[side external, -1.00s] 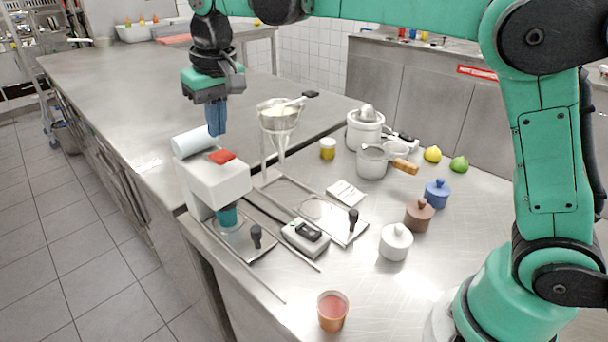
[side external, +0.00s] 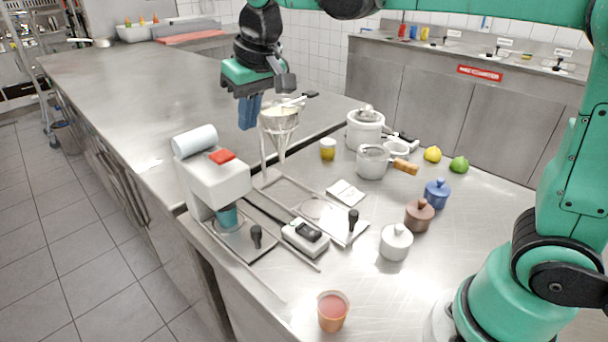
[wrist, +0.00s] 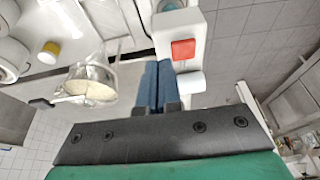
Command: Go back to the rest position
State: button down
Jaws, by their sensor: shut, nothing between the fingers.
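My gripper (side external: 249,112) hangs in the air above the counter in the side external view, pointing down. Its two blue fingers are together with nothing between them. It is behind and above the white machine with the red button (side external: 221,156), and just left of the funnel on its stand (side external: 279,122). In the wrist view my gripper (wrist: 156,82) shows the blue fingers side by side. The white machine (wrist: 196,28) is to their right and the funnel (wrist: 88,88) to their left. I cannot tell exactly how far the fingers are from the funnel.
The front counter holds a scale (side external: 305,237), lidded pots such as the white one (side external: 396,241), a cup with red contents (side external: 332,311), a strainer pot (side external: 373,162), a yellow jar (side external: 328,149), a lemon (side external: 432,154) and a lime (side external: 459,164). The long counter behind (side external: 130,90) is largely clear.

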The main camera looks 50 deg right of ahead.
jog(key=s+d+f+t, duration=0.1)
jog(key=s+d+f, duration=0.1)
jog(key=s+f, duration=0.2)
jog(key=s+d+f+t, duration=0.2)
jog(key=s+d+f, duration=0.1)
jog(key=s, duration=0.4)
jog(key=shift+s+d+f+t, duration=0.25)
jog(key=shift+s+f+t, duration=0.05)
jog(key=shift+s+f, duration=0.1)
